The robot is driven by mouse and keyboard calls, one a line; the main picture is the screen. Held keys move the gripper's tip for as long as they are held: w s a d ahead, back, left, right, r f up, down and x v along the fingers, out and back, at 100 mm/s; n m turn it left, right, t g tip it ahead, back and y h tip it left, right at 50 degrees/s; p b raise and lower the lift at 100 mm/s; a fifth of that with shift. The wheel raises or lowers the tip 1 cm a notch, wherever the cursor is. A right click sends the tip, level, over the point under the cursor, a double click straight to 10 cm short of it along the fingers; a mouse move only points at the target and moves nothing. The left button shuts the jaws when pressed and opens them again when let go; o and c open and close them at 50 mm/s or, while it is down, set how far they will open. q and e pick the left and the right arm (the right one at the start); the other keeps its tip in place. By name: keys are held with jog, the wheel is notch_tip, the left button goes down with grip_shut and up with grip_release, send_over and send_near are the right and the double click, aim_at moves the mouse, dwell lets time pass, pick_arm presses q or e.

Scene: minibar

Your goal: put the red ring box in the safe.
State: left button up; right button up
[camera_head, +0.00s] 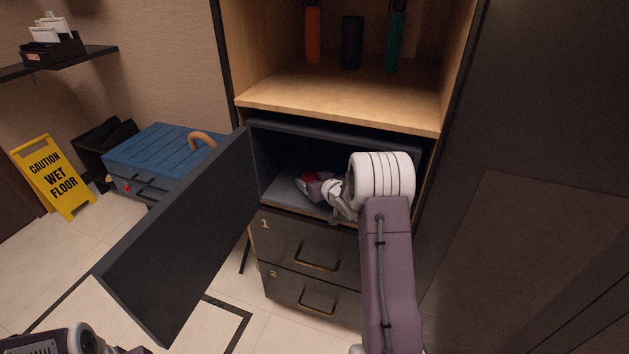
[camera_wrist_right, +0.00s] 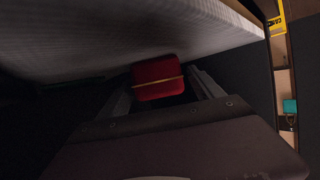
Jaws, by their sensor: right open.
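The safe (camera_head: 287,190) is the dark compartment under the wooden shelf, and its door (camera_head: 185,236) stands open to the left. My right gripper (camera_head: 314,183) reaches inside the safe, low over its grey floor. The red ring box (camera_head: 309,175) is inside the safe at the gripper's tip and partly hidden by it. In the right wrist view, the red ring box (camera_wrist_right: 158,76) with a gold band lies between the ends of the two open fingers (camera_wrist_right: 163,88), close to the light grey surface. Whether a finger touches it, I cannot tell. Only part of my left arm shows at the lower left.
Two drawers (camera_head: 309,256) marked 1 and 2 are below the safe. A wooden shelf (camera_head: 340,105) with bottles is above. A blue slatted case (camera_head: 158,150) and a yellow wet floor sign (camera_head: 56,176) stand at the left.

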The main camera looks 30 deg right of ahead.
jog(key=shift+s+r, duration=0.1)
jog(key=shift+r, duration=0.2)
jog(key=p+v, duration=0.2)
jog(key=v, duration=0.9)
jog(key=shift+s, duration=0.4)
jog(key=s+a+f+g, duration=0.2)
jog(key=s+a+g, duration=0.2)
jog(key=s+a, duration=0.2)
jog(key=s+a+f+g+y, duration=0.1)
jog(key=s+a+f+g, duration=0.2)
jog(key=s+a, duration=0.3)
jog(key=s+a+f+g, duration=0.3)
jog(key=s+a+g, duration=0.2)
jog(key=s+a, duration=0.2)
jog(key=s, duration=0.2)
jog(key=shift+s+n, duration=0.35)
jog(key=shift+n, duration=0.05)
